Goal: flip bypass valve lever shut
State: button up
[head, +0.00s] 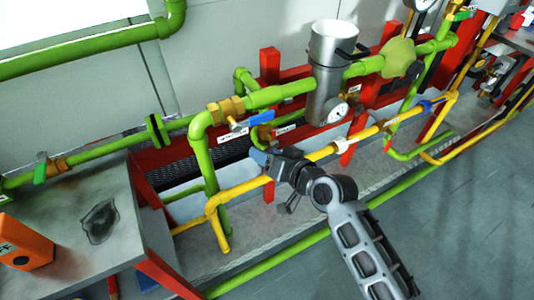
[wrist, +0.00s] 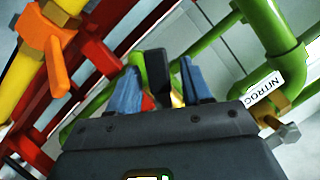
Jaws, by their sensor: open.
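My gripper (head: 262,157) is open, near the yellow pipe and below the green piping in the head view. In the wrist view its two blue fingers (wrist: 160,75) stand apart, with a dark upright piece between them that I cannot identify. A second blue lever (head: 425,106) is on the yellow pipe at the right. An orange lever (wrist: 57,65) shows on a yellow pipe in the wrist view. Labels are too small to tell which is the bypass valve.
A silver cylinder (head: 327,75) with a gauge (head: 338,112) stands right of the valve. Red frame posts (head: 270,66) and green pipes (head: 202,150) crowd the arm. A grey table (head: 135,235) with an orange box (head: 22,243) is at left. Floor at right is clear.

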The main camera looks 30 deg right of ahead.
jog(key=shift+c, duration=0.4)
grip_shut()
jog(key=shift+b, duration=0.35)
jog(key=shift+a+m+y+b, duration=0.25)
jog(key=shift+m+y+b, duration=0.25)
jog(key=shift+m+b, duration=0.35)
jog(key=m+b, duration=0.1)
jog(key=r+m+t+y+b, duration=0.1)
jog(key=m, duration=0.1)
jog(key=shift+a, duration=0.35)
jog(key=m+b, duration=0.1)
jog(key=r+m+t+y+b, duration=0.1)
jog(key=shift+a+m+b, duration=0.2)
jog(key=shift+m+b, duration=0.05)
jog(key=shift+b, duration=0.05)
jog(key=shift+r+m+t+y+b, duration=0.45)
jog(key=shift+m+b, duration=0.2)
jog(key=shift+m, duration=0.45)
jog(key=shift+r, duration=0.1)
